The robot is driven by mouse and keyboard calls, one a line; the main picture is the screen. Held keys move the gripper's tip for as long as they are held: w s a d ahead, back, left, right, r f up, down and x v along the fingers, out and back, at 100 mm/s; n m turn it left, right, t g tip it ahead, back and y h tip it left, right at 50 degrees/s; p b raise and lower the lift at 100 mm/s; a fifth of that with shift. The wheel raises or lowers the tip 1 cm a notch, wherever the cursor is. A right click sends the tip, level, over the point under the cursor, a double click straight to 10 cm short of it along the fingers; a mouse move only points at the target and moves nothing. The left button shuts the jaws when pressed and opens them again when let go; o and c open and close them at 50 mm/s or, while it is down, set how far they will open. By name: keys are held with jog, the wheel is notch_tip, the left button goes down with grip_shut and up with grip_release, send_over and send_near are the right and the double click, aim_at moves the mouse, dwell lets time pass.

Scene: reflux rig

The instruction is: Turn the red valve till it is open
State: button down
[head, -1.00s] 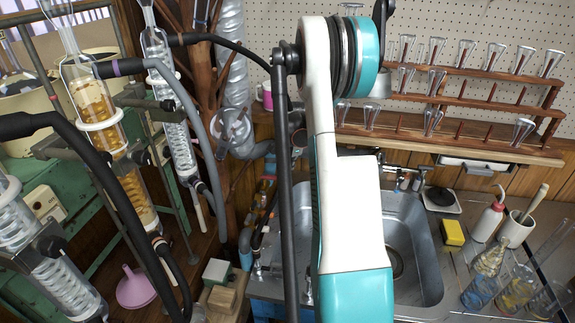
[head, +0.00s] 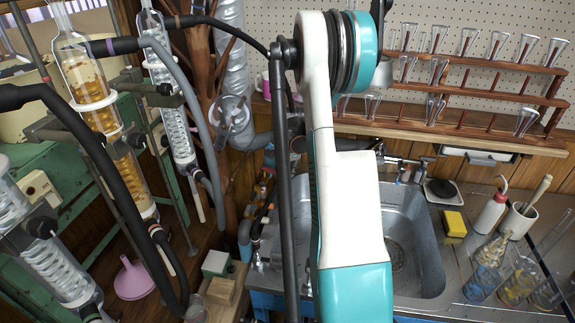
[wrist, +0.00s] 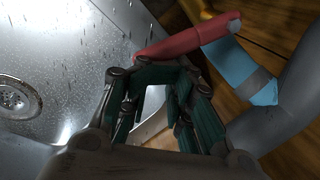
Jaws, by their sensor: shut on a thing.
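The red valve (wrist: 190,38) shows in the wrist view as a long red handle beyond my fingertips. It lies across the upper middle, beside a blue pipe section (wrist: 240,68). My gripper (wrist: 165,80), with its teal pads, is shut on the handle's left part. The fingers partly hide the contact. In the head view my white and teal arm crosses the middle, and I cannot make out the gripper or the valve handle there.
The steel sink (head: 432,240) lies right of my arm; its drain (wrist: 18,97) shows in the wrist view. Glass condensers (head: 100,110) and black hoses stand at the left. A yellow sponge (head: 454,224), a squeeze bottle (head: 490,213) and flasks crowd the right counter. A flask rack (head: 470,85) hangs behind.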

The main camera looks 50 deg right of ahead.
jog(key=shift+a, duration=3.95)
jog(key=r+p, duration=0.1)
jog(key=r, duration=0.1)
jog(key=d+r+p, duration=0.1)
jog(key=r, duration=0.1)
jog(key=shift+w+r, duration=0.1)
jog(key=shift+r, duration=0.2)
